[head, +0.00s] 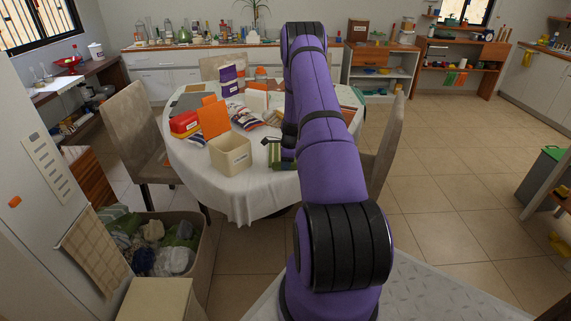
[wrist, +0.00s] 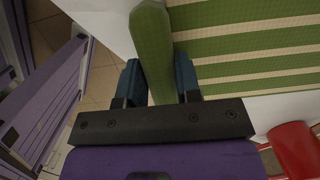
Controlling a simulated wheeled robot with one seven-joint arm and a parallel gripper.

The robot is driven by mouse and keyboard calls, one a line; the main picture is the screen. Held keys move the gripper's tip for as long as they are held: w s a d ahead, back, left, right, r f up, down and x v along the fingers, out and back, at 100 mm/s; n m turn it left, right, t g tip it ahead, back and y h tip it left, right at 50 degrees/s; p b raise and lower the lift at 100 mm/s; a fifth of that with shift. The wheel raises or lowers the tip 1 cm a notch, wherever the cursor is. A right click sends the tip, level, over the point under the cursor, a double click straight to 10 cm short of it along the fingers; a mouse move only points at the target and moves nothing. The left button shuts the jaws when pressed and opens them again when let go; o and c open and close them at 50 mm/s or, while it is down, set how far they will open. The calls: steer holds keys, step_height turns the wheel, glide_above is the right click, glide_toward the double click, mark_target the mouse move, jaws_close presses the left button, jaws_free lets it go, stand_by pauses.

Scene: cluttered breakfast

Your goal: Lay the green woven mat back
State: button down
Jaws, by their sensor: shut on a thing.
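The green woven mat has green and cream stripes. It lies at the near edge of the table in the head view, partly hidden behind my arm, and its striped face (wrist: 255,45) fills the upper right of the wrist view. My gripper (wrist: 155,80) is shut on a plain green raised strip that looks like a fold or edge of the mat. The strip runs up between the two dark blue fingers. In the head view my gripper is small beside the mat, and its fingertips are hard to make out.
A cream box (head: 230,154) stands left of the mat on the white-clothed round table (head: 250,195). Orange, red and purple items crowd behind it. Chairs stand left (head: 138,140) and right (head: 388,145). A red object (wrist: 297,150) is at the wrist view's lower right.

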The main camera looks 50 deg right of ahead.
steer(key=shift+f, duration=0.1)
steer(key=c, duration=0.8)
jaws_free()
